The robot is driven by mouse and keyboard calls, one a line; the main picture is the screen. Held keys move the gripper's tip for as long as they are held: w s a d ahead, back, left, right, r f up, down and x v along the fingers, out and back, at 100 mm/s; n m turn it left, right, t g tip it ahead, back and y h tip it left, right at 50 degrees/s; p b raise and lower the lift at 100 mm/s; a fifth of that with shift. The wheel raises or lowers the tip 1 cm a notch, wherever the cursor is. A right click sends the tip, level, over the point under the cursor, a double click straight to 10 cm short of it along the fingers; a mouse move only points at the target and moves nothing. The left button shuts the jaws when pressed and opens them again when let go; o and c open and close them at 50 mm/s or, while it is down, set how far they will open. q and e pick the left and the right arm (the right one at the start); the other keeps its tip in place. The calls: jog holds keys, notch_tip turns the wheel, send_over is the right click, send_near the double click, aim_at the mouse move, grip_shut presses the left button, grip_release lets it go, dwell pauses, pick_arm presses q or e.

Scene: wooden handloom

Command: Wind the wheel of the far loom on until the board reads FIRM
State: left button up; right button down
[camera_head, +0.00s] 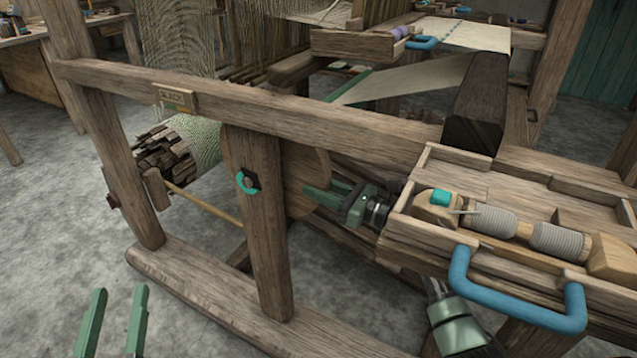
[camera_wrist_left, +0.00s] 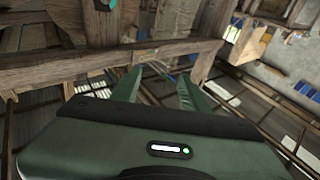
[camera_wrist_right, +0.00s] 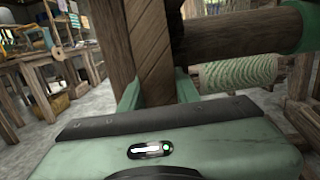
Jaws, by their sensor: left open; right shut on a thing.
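The round wooden wheel (camera_head: 302,168) sits behind the loom's upright post, which hides part of it. My right gripper (camera_head: 325,195) reaches it from the right and is shut on its rim. In the right wrist view, the wooden piece between my right fingers (camera_wrist_right: 156,92) is seen close up. The small board (camera_head: 174,98) is on the top rail at the left, its lettering too small to read for sure. My left gripper (camera_head: 112,320) is open and empty, low at the bottom left, apart from the loom.
A teal and black fitting (camera_head: 248,182) is on the post. The cloth roll (camera_head: 200,138) lies behind the rail, beside a wooden lever (camera_head: 195,202). A wooden tray (camera_head: 440,185) with spools and a blue handle (camera_head: 520,300) stands at the right. Floor is clear at the lower left.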

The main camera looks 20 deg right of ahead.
pick_arm(q)
jog(key=shift+w+a+f+g, duration=0.1)
jog(key=shift+f+g, duration=0.5)
jog(key=shift+f, duration=0.35)
pick_arm(e)
jog(key=c, duration=1)
grip_release()
